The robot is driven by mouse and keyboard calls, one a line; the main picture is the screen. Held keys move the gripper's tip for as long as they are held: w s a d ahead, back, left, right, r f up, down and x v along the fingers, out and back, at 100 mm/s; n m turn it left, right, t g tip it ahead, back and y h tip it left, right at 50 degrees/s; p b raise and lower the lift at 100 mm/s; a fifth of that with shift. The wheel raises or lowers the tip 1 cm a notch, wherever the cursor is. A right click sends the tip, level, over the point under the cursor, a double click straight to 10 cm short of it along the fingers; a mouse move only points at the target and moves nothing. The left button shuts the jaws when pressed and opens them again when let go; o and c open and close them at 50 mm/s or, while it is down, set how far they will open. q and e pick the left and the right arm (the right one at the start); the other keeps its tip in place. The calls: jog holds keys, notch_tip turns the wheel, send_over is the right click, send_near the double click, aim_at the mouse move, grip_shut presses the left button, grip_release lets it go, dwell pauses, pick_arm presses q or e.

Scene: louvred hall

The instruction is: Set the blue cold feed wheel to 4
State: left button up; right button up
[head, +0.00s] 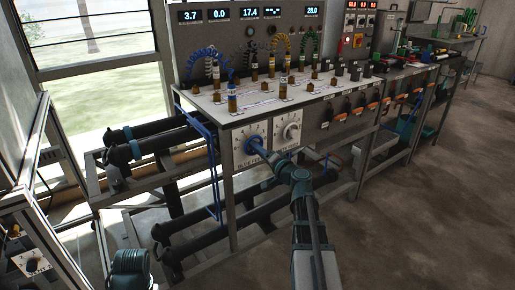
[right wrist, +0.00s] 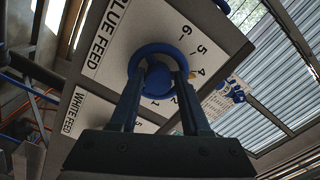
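The blue cold feed wheel (head: 254,145) sits on a white dial plate marked BLUE FEED (head: 244,132), on the bench's front panel. In the right wrist view the wheel (right wrist: 150,53) is a blue ring with a hub, and the numbers 1, 2, 4, 5 and 6 show around it. A small yellow mark (right wrist: 192,75) shows beside the 4; my finger partly hides this side. My right gripper (head: 265,153) is at the wheel, its two fingers (right wrist: 158,88) closed on either side of the hub. My left gripper is out of view.
The white feed dial (head: 291,131) is just right of the blue one. Displays (head: 248,14) above the bench read 3.7, 0.0, 17.4, dashes and 28.0. Brass fittings stand on the bench top (head: 232,112). Black pipes (head: 165,138) jut out at left. Floor is clear at right.

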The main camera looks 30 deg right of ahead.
jog(key=o, duration=0.4)
jog(key=shift+w+d+r, duration=0.2)
jog(key=shift+w+d, duration=0.05)
jog(key=shift+w, duration=0.3)
jog(key=shift+w+d+r, duration=0.15)
jog(key=shift+w+d, duration=0.05)
jog(key=shift+w, duration=0.35)
jog(key=s, duration=0.7)
jog(key=shift+s+f, duration=0.2)
jog(key=shift+f, duration=0.15)
jog(key=shift+s, duration=0.1)
